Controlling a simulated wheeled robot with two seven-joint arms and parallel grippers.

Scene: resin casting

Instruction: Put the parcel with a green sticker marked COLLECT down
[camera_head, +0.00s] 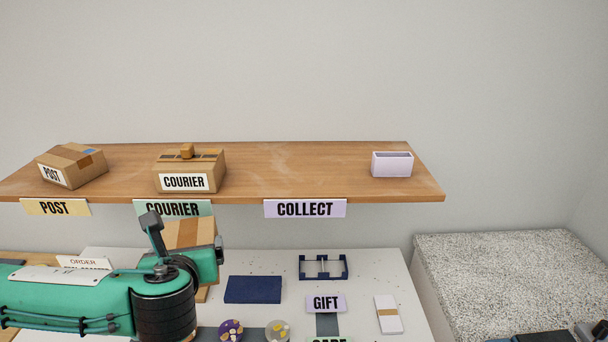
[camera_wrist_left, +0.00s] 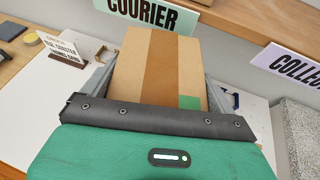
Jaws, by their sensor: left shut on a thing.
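My left gripper (camera_wrist_left: 160,82) is shut on a brown cardboard parcel (camera_wrist_left: 158,55), one finger along each side. A green sticker (camera_wrist_left: 190,102) shows on the parcel's near right corner; no lettering is readable on it. In the head view the parcel (camera_head: 190,233) is partly hidden behind my left arm, below the shelf edge near the COURIER label. The COLLECT label (camera_head: 305,208) hangs on the front edge of the wooden shelf (camera_head: 300,170), right of the parcel. The shelf stretch above that label is bare.
On the shelf stand a POST box (camera_head: 72,166), a COURIER box (camera_head: 190,172) with a small box on top, and a lilac bin (camera_head: 392,165) at the right. Below, the white table holds a navy pad (camera_head: 253,289), a navy frame (camera_head: 323,267) and a GIFT sign (camera_head: 326,303).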

